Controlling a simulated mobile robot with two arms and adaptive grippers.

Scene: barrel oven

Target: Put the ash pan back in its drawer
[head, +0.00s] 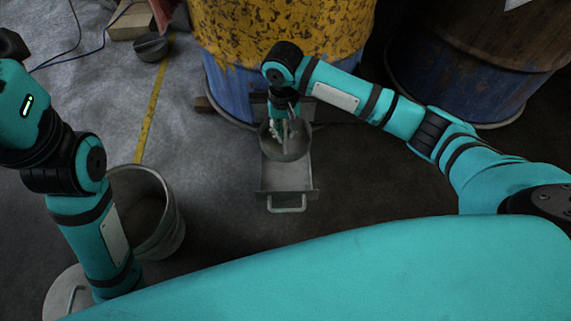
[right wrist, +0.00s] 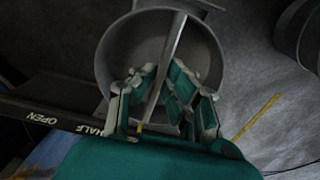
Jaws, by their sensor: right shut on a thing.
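The ash pan (head: 284,153) is a round grey metal pan with a bar across its top. It is over the back part of the pulled-out drawer (head: 286,178), a flat grey tray with a front handle (head: 286,208). I cannot tell whether the pan rests on the tray or hangs just above it. My right gripper (head: 283,128) reaches down into the pan and is shut on its bar. In the right wrist view my fingers (right wrist: 162,78) flank the bar, and the pan (right wrist: 116,60) surrounds them. My left gripper is out of frame; only its arm shows at left.
The blue and yellow barrel (head: 282,35) stands directly behind the drawer. A second rusty barrel (head: 480,65) is at right. A metal bucket (head: 150,205) and a round lid (head: 62,295) are at left. A plate marked HALF and OPEN (right wrist: 60,115) lies beside the pan.

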